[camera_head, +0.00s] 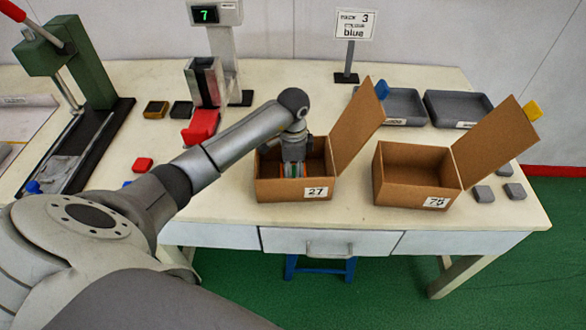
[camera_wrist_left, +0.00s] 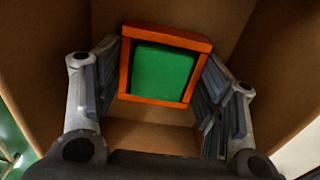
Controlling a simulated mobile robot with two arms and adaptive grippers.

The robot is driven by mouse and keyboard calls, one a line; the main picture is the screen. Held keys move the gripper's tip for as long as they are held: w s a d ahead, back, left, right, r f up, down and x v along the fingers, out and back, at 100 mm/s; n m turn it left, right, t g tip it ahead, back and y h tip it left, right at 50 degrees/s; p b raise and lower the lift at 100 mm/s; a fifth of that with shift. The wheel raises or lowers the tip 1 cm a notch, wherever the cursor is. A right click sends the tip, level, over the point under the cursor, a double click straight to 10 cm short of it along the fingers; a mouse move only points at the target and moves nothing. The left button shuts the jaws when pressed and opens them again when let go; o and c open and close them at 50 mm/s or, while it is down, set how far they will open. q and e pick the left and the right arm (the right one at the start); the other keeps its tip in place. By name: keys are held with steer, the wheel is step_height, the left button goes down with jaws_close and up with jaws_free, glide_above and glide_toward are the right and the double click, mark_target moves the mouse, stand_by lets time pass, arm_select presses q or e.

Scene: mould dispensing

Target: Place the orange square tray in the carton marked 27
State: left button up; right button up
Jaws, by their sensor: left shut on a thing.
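The carton marked 27 (camera_head: 278,190) stands open on the table, its lid raised to the right. My left gripper (camera_head: 293,168) reaches down inside this carton. In the left wrist view, my left gripper (camera_wrist_left: 160,88) is shut on the orange square tray (camera_wrist_left: 207,45), with a finger on each side of it. The tray has a green square (camera_wrist_left: 162,72) inside its orange rim. Brown carton walls (camera_wrist_left: 55,35) surround it in the wrist view. In the head view the gripper and carton wall mostly hide the tray. I cannot tell whether it touches the carton floor. My right gripper is not in view.
A second open carton marked 75 or 79 (camera_head: 402,190) stands to the right. Grey trays (camera_head: 458,109) lie behind it, near a sign reading blue (camera_head: 354,24). A green press (camera_head: 85,62) and a display reading 7 (camera_head: 205,15) stand left.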

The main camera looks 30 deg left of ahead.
arm_select(q)
steer(key=o, duration=1.2)
step_height(320, 180, up, 12)
steer(key=shift+r+b, duration=0.15)
steer(key=shift+b, duration=0.2)
